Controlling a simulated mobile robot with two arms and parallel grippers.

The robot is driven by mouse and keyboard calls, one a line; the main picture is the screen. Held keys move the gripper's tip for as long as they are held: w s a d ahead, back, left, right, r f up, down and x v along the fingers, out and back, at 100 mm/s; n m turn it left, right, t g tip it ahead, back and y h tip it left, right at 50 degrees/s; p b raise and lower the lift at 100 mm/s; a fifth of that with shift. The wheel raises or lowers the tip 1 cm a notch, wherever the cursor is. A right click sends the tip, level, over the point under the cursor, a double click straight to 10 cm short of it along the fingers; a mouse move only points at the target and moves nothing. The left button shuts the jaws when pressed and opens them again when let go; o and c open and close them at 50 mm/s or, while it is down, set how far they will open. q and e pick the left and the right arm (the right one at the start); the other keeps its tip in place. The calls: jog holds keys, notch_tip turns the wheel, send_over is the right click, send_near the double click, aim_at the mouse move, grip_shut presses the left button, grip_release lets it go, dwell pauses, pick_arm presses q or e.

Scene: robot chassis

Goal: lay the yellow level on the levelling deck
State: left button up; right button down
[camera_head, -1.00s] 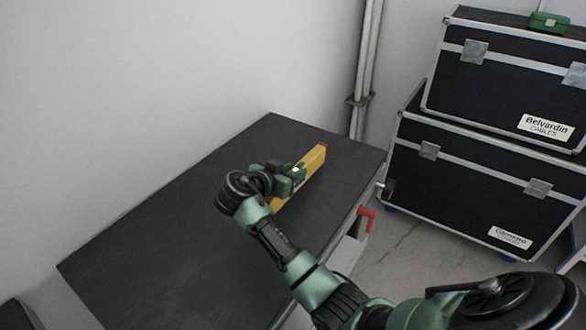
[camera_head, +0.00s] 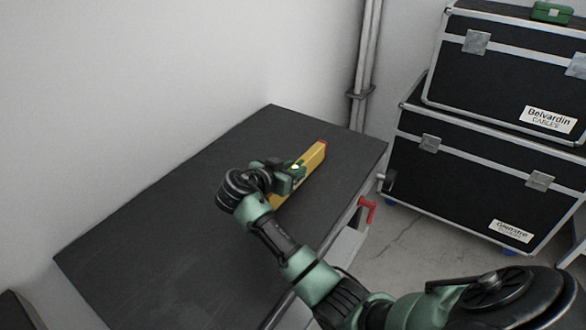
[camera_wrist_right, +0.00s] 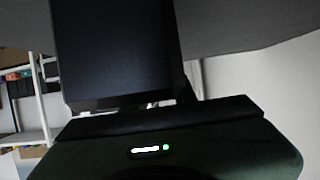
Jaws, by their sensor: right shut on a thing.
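The yellow level (camera_head: 313,161) is a long yellow bar with a red end cap, over the dark deck (camera_head: 150,220). My right gripper (camera_head: 296,178) is shut on the level near its middle; the gripper and wrist hide part of it. In the head view I cannot tell whether the level touches the deck or is slightly above it. The right wrist view shows a large dark shape (camera_wrist_right: 118,50) close up and no clear fingertips. My left gripper is in no view.
Black flight cases (camera_head: 480,180) are stacked on the floor to the right, with a small green box (camera_head: 551,12) on top. A red handle (camera_head: 366,210) sticks out at the deck's right side. A wall runs behind the deck. The deck's left part is bare.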

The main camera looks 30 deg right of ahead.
jog(key=shift+f, duration=0.1)
jog(key=c, duration=1.1)
grip_release()
jog(key=shift+d, duration=0.1)
jog(key=shift+o, duration=0.2)
jog(key=shift+f, duration=0.15)
